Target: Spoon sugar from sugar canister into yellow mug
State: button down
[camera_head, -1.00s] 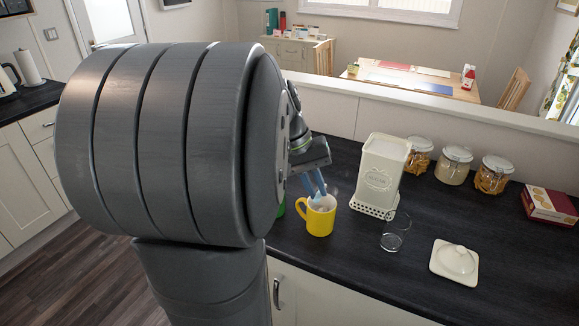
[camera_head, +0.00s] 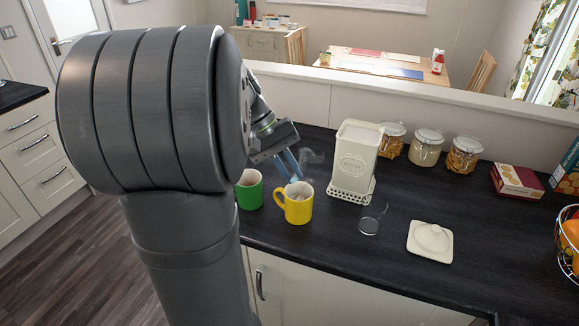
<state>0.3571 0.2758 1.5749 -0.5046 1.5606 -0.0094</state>
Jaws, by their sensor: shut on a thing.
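The yellow mug (camera_head: 298,210) stands upright on the dark counter, with faint steam above it. My gripper (camera_head: 290,166) points down at its mouth, blue fingertips just above the rim. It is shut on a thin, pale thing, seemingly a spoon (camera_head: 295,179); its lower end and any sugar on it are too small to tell. The sugar canister (camera_head: 355,160), a tall cream box marked with a label, stands open behind and right of the mug. Its white lid (camera_head: 430,240) with a knob lies apart on the counter to the right.
A green mug (camera_head: 249,193) stands close left of the yellow one. A clear glass (camera_head: 371,218) stands in front of the canister. Several lidded jars (camera_head: 426,148), a red box (camera_head: 517,181) and a fruit basket (camera_head: 570,235) are further right. Counter between lid and jars is clear.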

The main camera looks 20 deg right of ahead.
aim_at(295, 177)
jog(key=s+m+t, duration=0.1)
jog(key=t, duration=0.1)
jog(key=s+m+t+y, duration=0.1)
jog(key=t, duration=0.1)
jog(key=shift+a+f+m, duration=0.2)
jog(key=shift+f+m, duration=0.1)
jog(key=shift+f, duration=0.1)
jog(key=t, duration=0.2)
jog(key=s+m+t+y, duration=0.1)
jog(key=t, duration=0.1)
jog(key=shift+s+d, duration=0.1)
jog(key=shift+w+r, duration=0.2)
jog(key=shift+r, duration=4.5)
